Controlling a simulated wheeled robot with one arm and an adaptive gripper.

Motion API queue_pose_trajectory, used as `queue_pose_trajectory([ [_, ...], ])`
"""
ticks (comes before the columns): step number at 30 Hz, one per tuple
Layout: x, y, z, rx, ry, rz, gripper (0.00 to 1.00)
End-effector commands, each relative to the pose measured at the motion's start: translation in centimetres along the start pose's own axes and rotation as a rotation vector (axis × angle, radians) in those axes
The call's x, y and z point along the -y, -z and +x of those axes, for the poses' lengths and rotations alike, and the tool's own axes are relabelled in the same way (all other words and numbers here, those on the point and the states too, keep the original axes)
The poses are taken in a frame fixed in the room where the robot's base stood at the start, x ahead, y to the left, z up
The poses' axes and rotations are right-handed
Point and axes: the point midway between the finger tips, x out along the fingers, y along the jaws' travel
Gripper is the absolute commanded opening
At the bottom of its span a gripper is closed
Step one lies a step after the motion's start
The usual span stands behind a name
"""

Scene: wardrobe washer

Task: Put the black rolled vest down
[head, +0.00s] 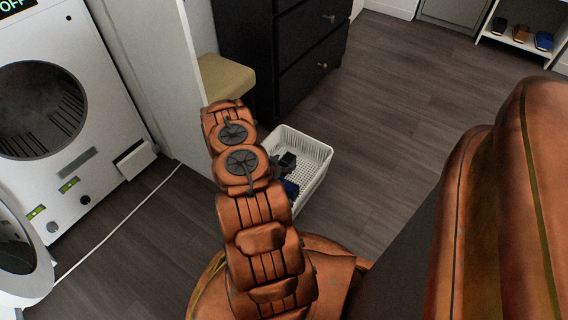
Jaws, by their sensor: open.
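My gripper (287,160) shows as a small dark angular shape just right of my arm, over or inside the white basket (318,151). My arm hides most of it, and the fingers are not clear. The jaws are open. I cannot make out the black rolled vest as a separate thing. It may be behind my arm or blend with the dark shape. A dark blue item (291,188) lies in the near part of the basket, partly hidden by my arm.
A beige stool (228,78) and a black drawer cabinet (300,55) stand behind the basket. A shoe shelf (520,52) is far right. Floor right of the basket is clear.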

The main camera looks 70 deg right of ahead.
Motion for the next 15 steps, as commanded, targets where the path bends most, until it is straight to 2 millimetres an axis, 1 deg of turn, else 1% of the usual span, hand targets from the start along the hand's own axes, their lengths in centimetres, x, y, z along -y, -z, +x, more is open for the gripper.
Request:
queue_pose_trajectory([
  [5,0.0,0.2,-0.1,-0.001,-0.001,0.001,0.79],
  [8,0.1,0.4,-1.0,0.0,0.002,-0.002,0.79],
  [15,0.1,0.5,-4.1,0.001,0.002,-0.001,0.79],
])
